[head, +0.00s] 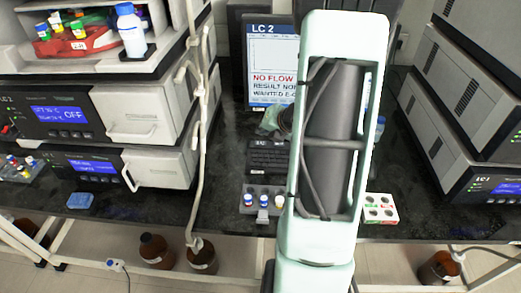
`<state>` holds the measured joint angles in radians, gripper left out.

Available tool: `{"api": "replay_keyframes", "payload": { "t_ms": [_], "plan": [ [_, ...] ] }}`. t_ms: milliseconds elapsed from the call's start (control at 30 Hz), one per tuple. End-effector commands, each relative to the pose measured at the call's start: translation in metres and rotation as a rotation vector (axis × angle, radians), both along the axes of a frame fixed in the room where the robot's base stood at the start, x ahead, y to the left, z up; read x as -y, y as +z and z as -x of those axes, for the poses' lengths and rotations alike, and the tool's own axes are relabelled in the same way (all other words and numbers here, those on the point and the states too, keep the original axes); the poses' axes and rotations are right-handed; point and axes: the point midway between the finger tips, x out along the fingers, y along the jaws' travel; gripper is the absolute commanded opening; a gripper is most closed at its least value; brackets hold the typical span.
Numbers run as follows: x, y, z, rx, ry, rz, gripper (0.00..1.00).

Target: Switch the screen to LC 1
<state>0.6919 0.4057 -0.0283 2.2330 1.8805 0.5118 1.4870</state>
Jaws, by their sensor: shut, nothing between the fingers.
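The screen (270,62) stands upright at the back of the dark bench, left of my arm. It reads "LC 2" in a blue header, with red "NO FLOW" and dark lines "RESULT NO" and "WANTED E-0" below, cut off by my arm. A black panel (268,157) with small light markings lies on the bench in front of the screen; its markings are too small to read and my arm covers its right side. My pale green arm fills the middle of the view. My gripper is not in view.
Left stands an instrument stack with blue displays, one reading "OFF" (62,115). Another stack (450,125) stands right. A grey vial rack (262,199) and a white block (380,208) sit near the front edge. A pale tube (203,120) hangs left. Brown bottles (155,250) stand below.

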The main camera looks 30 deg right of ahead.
Motion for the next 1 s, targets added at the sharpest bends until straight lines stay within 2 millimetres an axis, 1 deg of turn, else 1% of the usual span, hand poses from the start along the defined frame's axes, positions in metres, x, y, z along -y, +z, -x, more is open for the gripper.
{"api": "replay_keyframes", "payload": {
  "t_ms": [33, 200, 1000],
  "plan": [
    [-0.0004, -0.0117, -0.0002, 0.000, 0.000, 0.000, 0.00],
    [-0.0004, -0.0208, -0.0003, 0.001, 0.001, 0.000, 0.00],
    [-0.0002, -0.0203, -0.0003, 0.001, 0.001, 0.000, 0.00]
  ]
}}
